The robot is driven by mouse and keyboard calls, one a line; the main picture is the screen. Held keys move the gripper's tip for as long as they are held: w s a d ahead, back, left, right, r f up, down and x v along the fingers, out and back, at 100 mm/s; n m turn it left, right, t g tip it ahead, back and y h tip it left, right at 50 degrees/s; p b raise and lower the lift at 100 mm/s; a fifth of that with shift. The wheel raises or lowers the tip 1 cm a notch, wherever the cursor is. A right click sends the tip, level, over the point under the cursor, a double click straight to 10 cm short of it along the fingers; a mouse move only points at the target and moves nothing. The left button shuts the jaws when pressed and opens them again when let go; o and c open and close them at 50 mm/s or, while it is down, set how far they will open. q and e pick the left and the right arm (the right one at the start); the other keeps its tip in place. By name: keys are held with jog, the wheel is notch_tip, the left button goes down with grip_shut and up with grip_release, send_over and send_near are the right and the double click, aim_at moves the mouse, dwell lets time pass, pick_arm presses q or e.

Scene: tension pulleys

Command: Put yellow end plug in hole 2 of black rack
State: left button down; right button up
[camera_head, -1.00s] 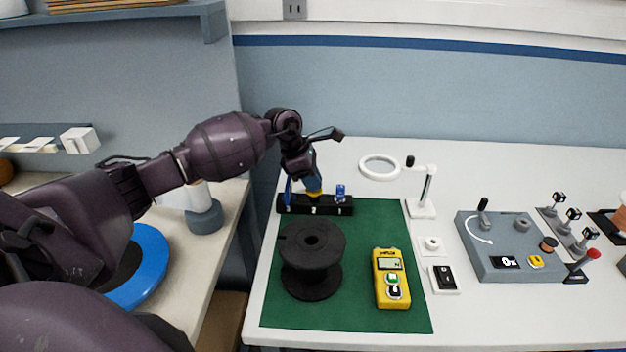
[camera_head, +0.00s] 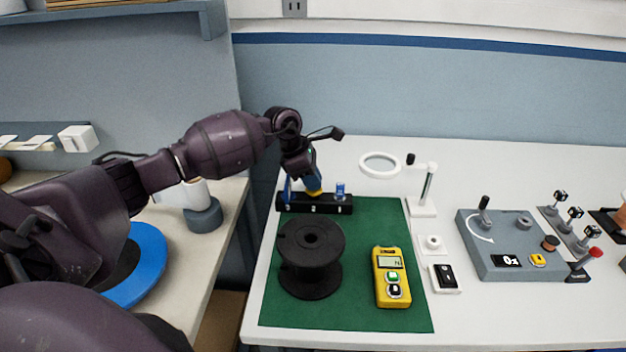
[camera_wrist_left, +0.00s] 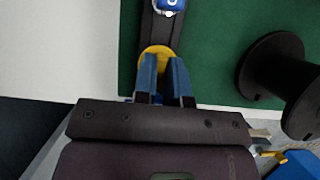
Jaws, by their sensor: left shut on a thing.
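The black rack (camera_head: 333,209) lies at the back left of the green mat, with white marks on its front face. A blue plug (camera_head: 340,190) stands in its right part, and another blue piece (camera_head: 287,190) stands at its left end. My left gripper (camera_head: 313,187) is over the rack's middle, shut on the yellow end plug (camera_head: 314,193). In the left wrist view the yellow end plug (camera_wrist_left: 157,52) shows between and beyond the blue fingers (camera_wrist_left: 166,75), over the rack (camera_wrist_left: 158,28). The hole under it is hidden. I cannot tell whether the plug touches the rack. My right gripper is not in view.
A black spool (camera_head: 311,258) and a yellow meter (camera_head: 391,277) stand on the green mat (camera_head: 350,312) in front of the rack. A white ring magnifier on a stand (camera_head: 422,205) is to the right. A grey control box (camera_head: 512,246) stands farther right.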

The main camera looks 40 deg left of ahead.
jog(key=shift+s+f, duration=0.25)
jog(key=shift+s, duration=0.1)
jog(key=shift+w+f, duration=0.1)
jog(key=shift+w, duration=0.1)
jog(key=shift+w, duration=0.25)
pick_arm(q)
jog(key=shift+f, duration=0.2)
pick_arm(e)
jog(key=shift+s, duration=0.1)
pick_arm(q)
jog(key=shift+f+b, duration=0.6)
jog(key=shift+f, duration=0.35)
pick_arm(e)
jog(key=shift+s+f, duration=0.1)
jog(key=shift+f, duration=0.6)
